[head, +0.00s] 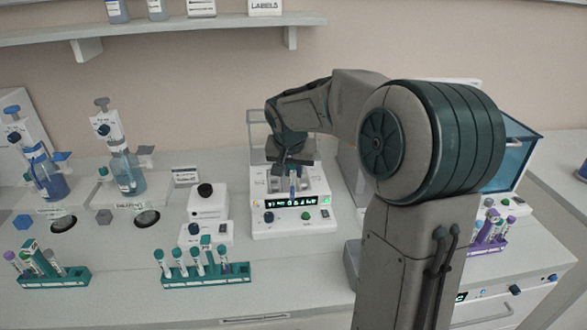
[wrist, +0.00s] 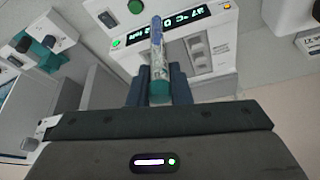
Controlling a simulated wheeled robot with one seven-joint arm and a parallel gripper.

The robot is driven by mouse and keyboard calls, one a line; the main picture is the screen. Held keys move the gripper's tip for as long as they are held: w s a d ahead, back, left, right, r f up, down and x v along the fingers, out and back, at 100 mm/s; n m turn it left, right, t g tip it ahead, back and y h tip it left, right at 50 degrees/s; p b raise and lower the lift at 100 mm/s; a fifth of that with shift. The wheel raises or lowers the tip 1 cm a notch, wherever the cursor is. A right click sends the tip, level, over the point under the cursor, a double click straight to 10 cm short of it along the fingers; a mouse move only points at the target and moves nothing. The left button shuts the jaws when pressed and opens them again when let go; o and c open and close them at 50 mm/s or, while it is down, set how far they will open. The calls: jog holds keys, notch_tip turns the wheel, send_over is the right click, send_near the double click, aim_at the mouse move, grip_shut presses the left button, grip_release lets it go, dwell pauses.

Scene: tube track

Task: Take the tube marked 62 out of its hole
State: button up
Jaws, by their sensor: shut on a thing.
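My gripper (head: 291,163) is over the white heating device (head: 262,228) with a lit display, in the middle of the bench. In the wrist view my gripper (wrist: 158,88) is shut on a tube (wrist: 156,55) by its teal-capped end. The tube has a pale label and a bluish far end. Its number is not readable. In the head view a short blue-and-white piece of the tube (head: 292,187) shows below my gripper, in front of the device's top. I cannot tell whether its lower end is still inside a hole.
A teal rack with several tubes (head: 207,283) stands front left of the device, and another rack (head: 55,284) farther left. A small white device with a black knob (head: 207,202) stands just left. Dispenser bottles (head: 126,172) stand farther left. A purple-capped rack (head: 488,240) is at right.

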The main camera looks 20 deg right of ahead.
notch_tip(320, 180, up, 9)
jog(key=p, duration=0.5)
jog(key=shift+r+p, duration=0.1)
jog(key=shift+p, duration=0.3)
